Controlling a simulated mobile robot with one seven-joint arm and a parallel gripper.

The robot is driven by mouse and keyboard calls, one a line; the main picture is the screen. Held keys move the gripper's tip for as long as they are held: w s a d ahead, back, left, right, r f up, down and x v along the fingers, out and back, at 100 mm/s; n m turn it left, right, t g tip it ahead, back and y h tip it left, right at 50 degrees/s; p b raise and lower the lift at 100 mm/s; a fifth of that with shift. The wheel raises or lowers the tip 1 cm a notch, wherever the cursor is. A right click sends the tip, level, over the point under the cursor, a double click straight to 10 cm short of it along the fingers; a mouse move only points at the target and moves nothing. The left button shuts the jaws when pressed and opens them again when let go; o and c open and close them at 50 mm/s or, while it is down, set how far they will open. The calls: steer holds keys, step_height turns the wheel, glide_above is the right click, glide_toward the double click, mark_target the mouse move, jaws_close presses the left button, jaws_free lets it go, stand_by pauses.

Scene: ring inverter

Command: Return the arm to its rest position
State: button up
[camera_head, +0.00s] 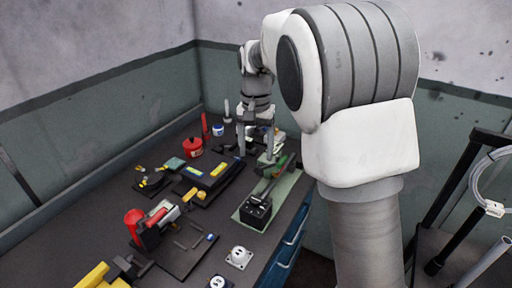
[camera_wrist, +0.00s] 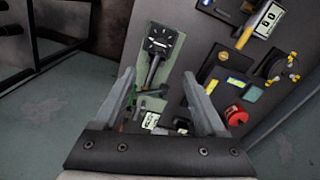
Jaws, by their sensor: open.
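My gripper (camera_head: 256,153) hangs over the far right part of the dark workbench (camera_head: 92,215), pointing down. In the wrist view its two fingers (camera_wrist: 164,100) stand wide apart with nothing between them held. Below and between the fingers lie a green mat with a black dial device (camera_wrist: 158,42) and small tools. The same black device (camera_head: 256,211) sits nearer on the green mat (camera_head: 283,193) in the head view. My arm reaches from the right foreground over the bench's right edge. What lies directly under the fingertips is partly hidden in the head view.
A red pot (camera_head: 193,147) stands left of my gripper, with a red-handled tool (camera_head: 205,124) behind it. Black and yellow devices (camera_head: 212,176) lie mid-bench. A red and black tool (camera_head: 150,226) is nearer. Walls close the back and left. A black rack (camera_head: 460,195) stands right.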

steer(key=shift+r, duration=0.1)
steer(key=s+d+r+n+t, duration=0.15)
steer(key=s+d+r, duration=0.25)
steer(key=s, duration=0.6)
steer(key=s+d+r+n+t, duration=0.1)
steer(key=s+d+r+t, duration=0.3)
steer(key=s, duration=0.5)
steer(key=s+d+f+n, duration=0.1)
steer(key=s, duration=0.7)
steer(key=shift+f, duration=0.3)
steer(key=shift+n, duration=0.25)
